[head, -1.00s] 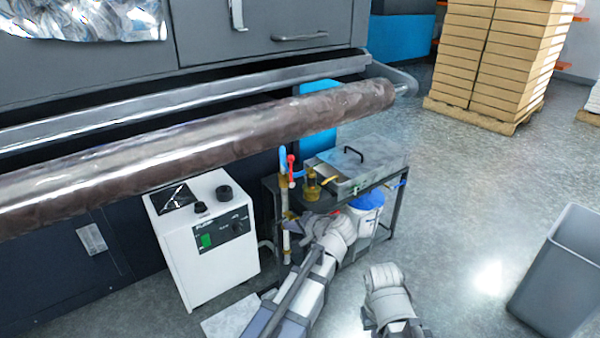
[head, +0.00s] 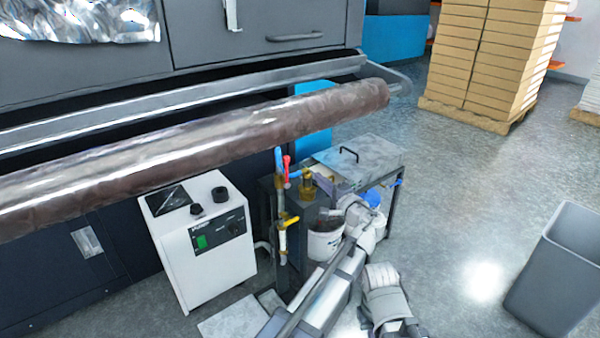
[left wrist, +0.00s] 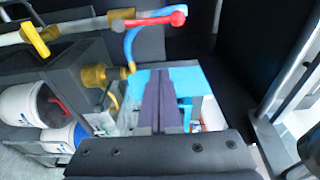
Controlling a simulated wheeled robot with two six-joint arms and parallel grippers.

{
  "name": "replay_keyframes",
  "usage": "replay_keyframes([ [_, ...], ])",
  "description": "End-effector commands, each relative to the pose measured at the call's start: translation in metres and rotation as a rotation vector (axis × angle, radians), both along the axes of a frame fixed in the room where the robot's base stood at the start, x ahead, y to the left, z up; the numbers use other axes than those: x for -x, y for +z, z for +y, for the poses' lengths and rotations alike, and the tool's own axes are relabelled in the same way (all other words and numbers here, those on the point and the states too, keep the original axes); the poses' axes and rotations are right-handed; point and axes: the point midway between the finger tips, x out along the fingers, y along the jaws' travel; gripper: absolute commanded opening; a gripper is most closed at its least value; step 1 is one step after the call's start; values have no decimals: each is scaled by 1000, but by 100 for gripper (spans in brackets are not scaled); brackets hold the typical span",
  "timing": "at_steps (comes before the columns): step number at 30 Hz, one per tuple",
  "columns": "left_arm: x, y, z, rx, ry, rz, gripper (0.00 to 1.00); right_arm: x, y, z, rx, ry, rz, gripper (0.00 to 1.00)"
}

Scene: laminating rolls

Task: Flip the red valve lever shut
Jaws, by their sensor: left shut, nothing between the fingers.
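The red valve lever (head: 287,167) stands upright along the vertical pipe (head: 282,238), beside a blue handle or hose (head: 279,160). In the left wrist view the red lever (left wrist: 150,21) lies along the pipe, which runs sideways across the top, and ends in a round red tip. My left gripper (head: 331,212) is right of the pipe and below the lever. Its dark fingers (left wrist: 158,100) are shut and empty in the left wrist view, apart from the lever. My right gripper does not show clearly.
A yellow lever (head: 291,221) sits lower on the pipe. A brass fitting (head: 308,184), a lidded metal tank (head: 360,160) and a white pail (head: 325,242) are close by. A white control box (head: 205,245) stands left. The large roll (head: 200,155) hangs above. Floor is free toward the grey bin (head: 560,265).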

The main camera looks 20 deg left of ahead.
Motion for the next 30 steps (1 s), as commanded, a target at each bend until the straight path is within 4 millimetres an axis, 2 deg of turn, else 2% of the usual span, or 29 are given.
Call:
replay_keyframes([
  [5, -16, 0, 15, 1, 4, 1, 0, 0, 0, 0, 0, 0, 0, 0],
  [17, -74, 0, 70, 1, 3, 0, 0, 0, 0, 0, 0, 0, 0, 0],
  [21, -49, 0, 79, 1, 2, 0, 0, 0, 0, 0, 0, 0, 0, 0],
  [30, -35, 0, 87, 1, 0, 0, 0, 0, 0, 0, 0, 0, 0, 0],
])
